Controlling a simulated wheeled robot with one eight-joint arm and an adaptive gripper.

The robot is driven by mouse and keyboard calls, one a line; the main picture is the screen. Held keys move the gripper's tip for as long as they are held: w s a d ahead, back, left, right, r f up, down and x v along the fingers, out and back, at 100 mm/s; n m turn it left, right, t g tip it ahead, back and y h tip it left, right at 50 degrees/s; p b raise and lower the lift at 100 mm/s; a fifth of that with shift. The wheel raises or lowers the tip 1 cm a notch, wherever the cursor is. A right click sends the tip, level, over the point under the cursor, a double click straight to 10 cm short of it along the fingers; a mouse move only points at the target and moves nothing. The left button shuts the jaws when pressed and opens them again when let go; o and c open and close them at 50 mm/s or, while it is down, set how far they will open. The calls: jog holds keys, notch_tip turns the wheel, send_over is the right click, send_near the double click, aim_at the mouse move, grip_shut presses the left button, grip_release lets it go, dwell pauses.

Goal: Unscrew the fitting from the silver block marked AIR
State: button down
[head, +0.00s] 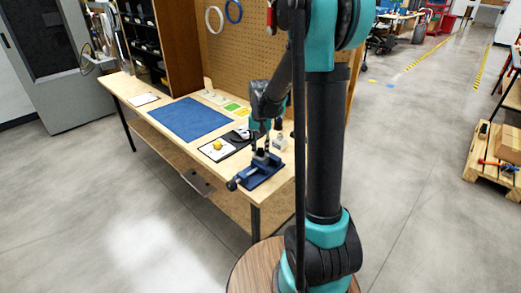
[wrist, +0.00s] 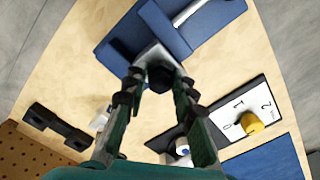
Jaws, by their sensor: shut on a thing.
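The blue vise (head: 264,177) stands at the near end of the workbench, and it also shows at the top of the wrist view (wrist: 115,50). It holds a silver block (wrist: 148,53), whose marking I cannot read. A dark fitting (wrist: 160,77) is at the block, between my fingertips. My gripper (wrist: 159,84) points down over the vise and is shut on the fitting. In the head view my gripper (head: 261,143) hides most of the block and fitting.
A card with a yellow knob (wrist: 251,123) lies beside the vise. A blue mat (head: 190,118) covers the bench's middle. A dark bracket-like part (wrist: 57,127) lies near the pegboard (wrist: 20,150). A small pale item (head: 280,143) stands right of my gripper.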

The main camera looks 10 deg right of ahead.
dwell(0.3)
jog(key=n, duration=0.3)
jog(key=shift+n, duration=0.6)
jog(key=n, duration=0.3)
jog(key=shift+n, duration=0.5)
jog(key=shift+n, duration=2)
